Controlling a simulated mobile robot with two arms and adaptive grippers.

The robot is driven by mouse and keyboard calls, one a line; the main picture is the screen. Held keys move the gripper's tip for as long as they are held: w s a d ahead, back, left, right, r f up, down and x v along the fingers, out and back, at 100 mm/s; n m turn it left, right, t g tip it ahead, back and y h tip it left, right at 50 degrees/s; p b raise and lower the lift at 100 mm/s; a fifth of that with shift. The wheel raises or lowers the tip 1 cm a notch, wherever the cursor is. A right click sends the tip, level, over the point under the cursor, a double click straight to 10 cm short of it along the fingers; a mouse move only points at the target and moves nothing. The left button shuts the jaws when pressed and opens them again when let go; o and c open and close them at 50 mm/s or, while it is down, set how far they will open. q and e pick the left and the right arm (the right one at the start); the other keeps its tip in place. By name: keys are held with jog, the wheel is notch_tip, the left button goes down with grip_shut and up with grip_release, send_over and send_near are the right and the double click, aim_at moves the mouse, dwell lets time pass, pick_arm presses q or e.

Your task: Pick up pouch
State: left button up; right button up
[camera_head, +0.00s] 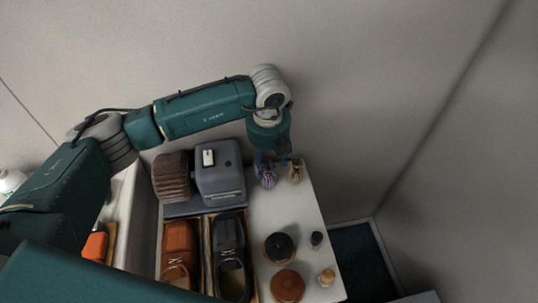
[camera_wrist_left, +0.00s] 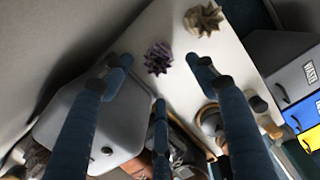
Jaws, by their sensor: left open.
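A small purple pouch with a gathered, ruffled top (camera_head: 267,179) stands at the far end of the white table; it also shows in the left wrist view (camera_wrist_left: 158,58). A similar beige pouch (camera_head: 295,172) stands just to its right, also in the left wrist view (camera_wrist_left: 203,19). My left gripper (camera_head: 270,163) is above the purple pouch, fingers pointing down. In the left wrist view its fingers (camera_wrist_left: 159,66) are spread, with the purple pouch showing between the tips. I cannot tell whether they touch it. My right gripper is not in view.
A grey boxy device (camera_head: 218,170) and a brown ribbed item (camera_head: 172,180) stand left of the pouches. Trays hold brown shoes (camera_head: 179,250) and black shoes (camera_head: 229,245). A dark lidded pot (camera_head: 280,247), a brown pot (camera_head: 287,286) and small bottles are nearer.

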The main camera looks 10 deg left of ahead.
aim_at(269, 168)
pick_arm(q)
jog(key=shift+w+f, duration=0.1)
jog(key=shift+w, duration=0.15)
notch_tip(269, 168, down, 4)
jog(key=b, duration=0.3)
jog(key=shift+s+f, duration=0.1)
jog(key=shift+f, duration=0.4)
jog(key=shift+w+f+b, duration=0.25)
jog(key=shift+f+b, duration=0.05)
jog(key=shift+b, duration=0.1)
jog(key=f+b, duration=0.2)
jog(key=f, duration=0.1)
jog(key=f+b, duration=0.1)
jog(key=shift+w+a+f, duration=0.1)
jog(key=shift+w+f, duration=0.25)
jog(key=shift+f, duration=0.05)
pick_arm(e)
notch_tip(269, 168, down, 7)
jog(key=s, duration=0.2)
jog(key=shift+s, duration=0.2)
pick_arm(q)
jog(key=c, duration=1.2)
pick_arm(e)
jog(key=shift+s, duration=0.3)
pick_arm(q)
jog(key=shift+r, duration=0.25)
jog(key=shift+c, duration=0.2)
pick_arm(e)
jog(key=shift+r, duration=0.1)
